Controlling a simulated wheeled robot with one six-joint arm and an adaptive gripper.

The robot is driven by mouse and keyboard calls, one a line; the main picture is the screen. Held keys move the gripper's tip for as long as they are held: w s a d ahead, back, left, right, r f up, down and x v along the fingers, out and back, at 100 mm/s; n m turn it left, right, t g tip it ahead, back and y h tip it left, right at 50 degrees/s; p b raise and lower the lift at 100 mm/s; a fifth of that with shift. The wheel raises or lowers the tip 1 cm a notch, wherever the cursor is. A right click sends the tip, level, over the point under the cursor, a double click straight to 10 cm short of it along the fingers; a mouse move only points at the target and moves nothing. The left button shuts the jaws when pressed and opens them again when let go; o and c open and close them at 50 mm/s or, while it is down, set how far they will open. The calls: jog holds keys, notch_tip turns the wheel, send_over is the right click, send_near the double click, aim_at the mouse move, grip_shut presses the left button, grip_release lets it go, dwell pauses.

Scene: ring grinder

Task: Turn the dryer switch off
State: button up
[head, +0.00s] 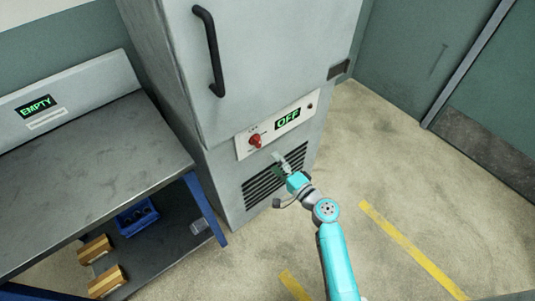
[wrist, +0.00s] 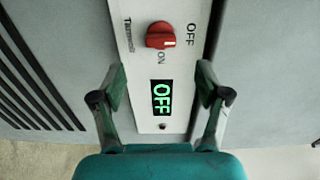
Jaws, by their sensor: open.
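The dryer (head: 175,75) is a tall grey cabinet with a black door handle and a vent grille low on its front. Its switch is a red rotary knob (head: 255,140) on a white panel; it also shows in the wrist view (wrist: 160,36), between the labels OFF and ON, its pale mark toward OFF. The display (head: 288,119) beside it reads OFF in green. My gripper (head: 277,156) is just below the panel in the head view. In the wrist view my gripper (wrist: 160,84) is open and empty, fingers on either side of the display, apart from the knob.
A dark-topped workbench (head: 90,165) stands left of the dryer, with a sign (head: 36,106) reading EMPTY above it. The floor (head: 375,160) at right is clear, with yellow lines.

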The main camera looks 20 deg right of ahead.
jog(key=shift+v, duration=1.15)
jog(key=s+a+f+n+g+h, duration=0.1)
jog(key=s+f+n+g+h, duration=0.15)
jog(key=s, duration=0.95)
jog(key=s+a+f+n+g+h, duration=0.15)
jog(key=s+f, duration=0.25)
jog(key=s, duration=0.7)
jog(key=s+r+n+t+h, duration=0.1)
jog(key=s+r+n, duration=0.9)
jog(key=s+r, duration=0.7)
jog(key=shift+s+a+t+h, duration=0.3)
jog(key=shift+s+a, duration=0.05)
jog(key=shift+s, duration=0.75)
